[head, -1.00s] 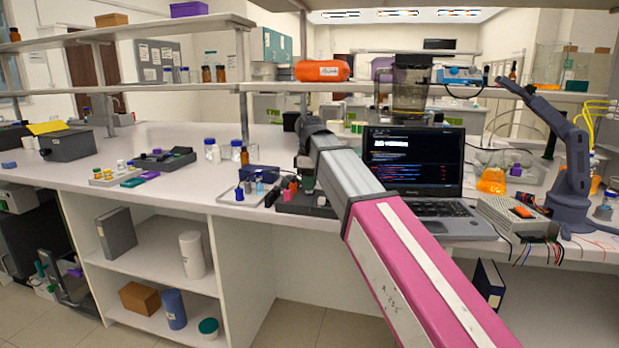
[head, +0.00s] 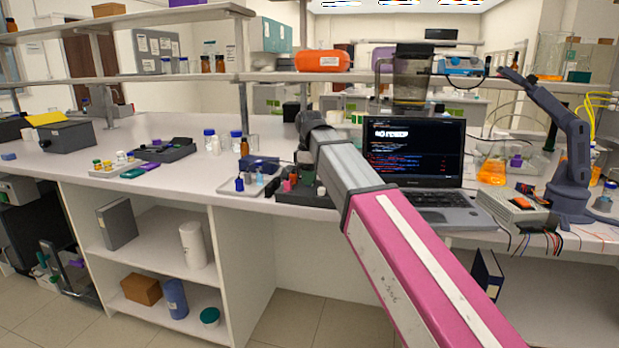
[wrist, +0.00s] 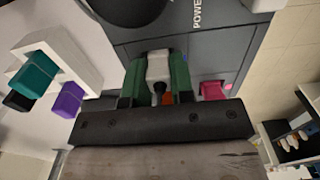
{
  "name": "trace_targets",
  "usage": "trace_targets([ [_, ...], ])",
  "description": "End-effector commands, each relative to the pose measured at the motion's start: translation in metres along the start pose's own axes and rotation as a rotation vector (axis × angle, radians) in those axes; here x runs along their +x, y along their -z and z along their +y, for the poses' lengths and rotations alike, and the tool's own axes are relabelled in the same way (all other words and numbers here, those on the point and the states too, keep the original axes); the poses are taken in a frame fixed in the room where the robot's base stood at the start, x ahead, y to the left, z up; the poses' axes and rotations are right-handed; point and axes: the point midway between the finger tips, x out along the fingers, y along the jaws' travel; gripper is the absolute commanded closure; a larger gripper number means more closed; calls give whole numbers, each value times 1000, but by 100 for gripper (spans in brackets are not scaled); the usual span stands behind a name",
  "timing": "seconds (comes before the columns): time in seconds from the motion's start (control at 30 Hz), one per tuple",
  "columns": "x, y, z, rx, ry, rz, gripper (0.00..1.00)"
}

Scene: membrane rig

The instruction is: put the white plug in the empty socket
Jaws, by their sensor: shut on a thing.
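The white plug (wrist: 158,66) is between the green fingers of my gripper (wrist: 158,74) in the wrist view. My gripper is shut on it, over the dark grey panel (wrist: 208,48) marked "POWER". A pink plug (wrist: 213,90) stands on the panel to the right, and an orange-red piece (wrist: 168,99) shows partly behind the fingers. The empty socket cannot be made out; the plug's far end and what lies under it are hidden. In the head view my gripper (head: 306,174) is over the dark unit (head: 305,198), and the white plug cannot be made out there.
In the head view, a tray (head: 232,190) with blue pieces stands left of the unit, an open laptop (head: 440,205) to the right. Bottles (head: 210,142) stand behind.

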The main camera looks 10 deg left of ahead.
Motion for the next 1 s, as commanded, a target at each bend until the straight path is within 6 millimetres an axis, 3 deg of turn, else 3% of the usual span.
trace_targets([
  [0.07,1,0,0,0,0,0,100],
  [0.1,1,0,0,0,0,0,74],
  [0.2,1,0,0,0,0,0,48],
  [0.57,-7,0,2,1,-4,0,48],
  [1.0,-78,1,1,-1,-1,1,48],
])
